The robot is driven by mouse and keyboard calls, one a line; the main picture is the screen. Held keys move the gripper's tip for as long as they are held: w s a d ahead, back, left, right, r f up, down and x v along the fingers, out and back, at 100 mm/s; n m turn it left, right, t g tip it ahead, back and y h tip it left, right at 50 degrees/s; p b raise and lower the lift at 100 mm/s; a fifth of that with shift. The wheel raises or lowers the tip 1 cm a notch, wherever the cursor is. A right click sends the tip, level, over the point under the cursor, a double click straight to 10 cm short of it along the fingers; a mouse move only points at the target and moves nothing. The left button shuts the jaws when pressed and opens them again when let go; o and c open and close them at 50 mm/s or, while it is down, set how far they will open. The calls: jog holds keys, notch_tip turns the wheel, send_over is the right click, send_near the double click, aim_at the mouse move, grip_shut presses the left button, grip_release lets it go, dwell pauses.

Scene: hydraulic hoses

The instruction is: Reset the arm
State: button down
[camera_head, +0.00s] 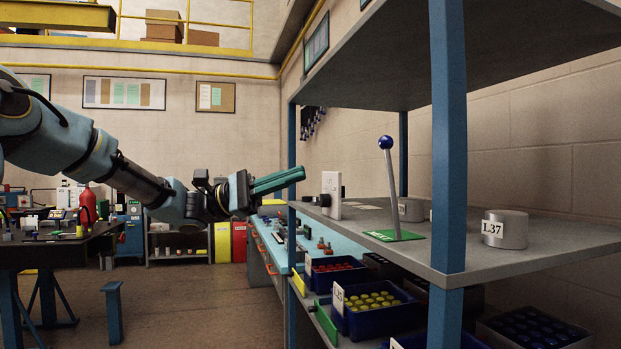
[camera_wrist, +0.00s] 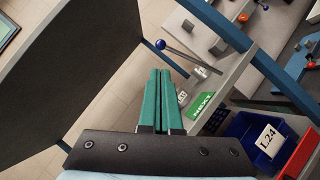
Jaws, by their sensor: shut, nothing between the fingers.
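My arm reaches in from the left in the head view. My gripper (camera_head: 278,180) has long green fingers, held together and empty, level with the shelf's left front post. In the wrist view the shut fingers (camera_wrist: 163,100) point up the picture toward the shelf. A lever with a blue ball knob (camera_head: 385,142) stands tilted slightly on a green plate (camera_head: 394,235) on the grey shelf (camera_head: 500,250). In the wrist view, the knob (camera_wrist: 160,44) lies beyond the fingertips and the green plate (camera_wrist: 202,106) reads NEXT. The fingers appear apart from the lever.
A blue shelf post (camera_head: 448,140) stands in front on the right. A metal cylinder labelled L37 (camera_head: 505,230) and a white box with a dark knob (camera_head: 331,195) sit on the shelf. Blue bins (camera_head: 372,308) are below. A workbench (camera_head: 60,245) stands at left; floor between is open.

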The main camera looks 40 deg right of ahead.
jog(key=shift+w+a+f, duration=0.15)
jog(key=shift+w+a, duration=0.1)
jog(key=shift+w, duration=0.05)
dwell(0.4)
